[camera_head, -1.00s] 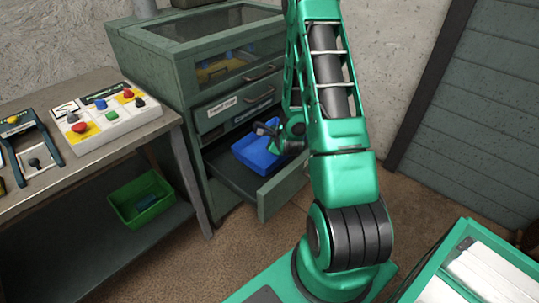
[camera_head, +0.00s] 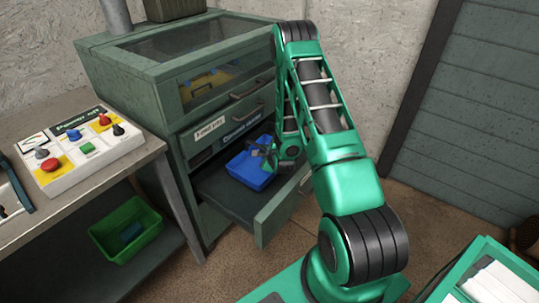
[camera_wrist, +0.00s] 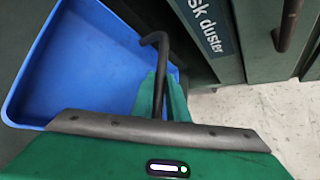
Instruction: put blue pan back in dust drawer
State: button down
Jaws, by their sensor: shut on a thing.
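The blue pan (camera_head: 245,172) is an open tray. It shows at the back of a pulled-out lower drawer (camera_head: 228,205) of the green cabinet, close to the cabinet face. I cannot tell whether it rests on the drawer floor or hangs just above it. My gripper (camera_head: 268,153) is at the pan's right side. In the wrist view my green fingers (camera_wrist: 164,98) are closed around a dark hooked bar (camera_wrist: 156,42), seemingly the pan's handle. The pan's blue inside (camera_wrist: 75,65) fills the left of that view. The pan's near side is hidden by my gripper.
The cabinet (camera_head: 165,110) has closed upper drawers with bar handles (camera_head: 243,117) just above the pan. A workbench (camera_head: 90,180) with a control box (camera_head: 80,150) stands left. A green bin (camera_head: 125,228) sits below it. A teal crate (camera_head: 490,270) is front right.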

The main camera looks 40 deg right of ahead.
jog(key=shift+d+f, duration=0.2)
jog(key=shift+f, duration=1.8)
jog(key=c, duration=1.7)
grip_release()
jog(key=shift+c, duration=0.2)
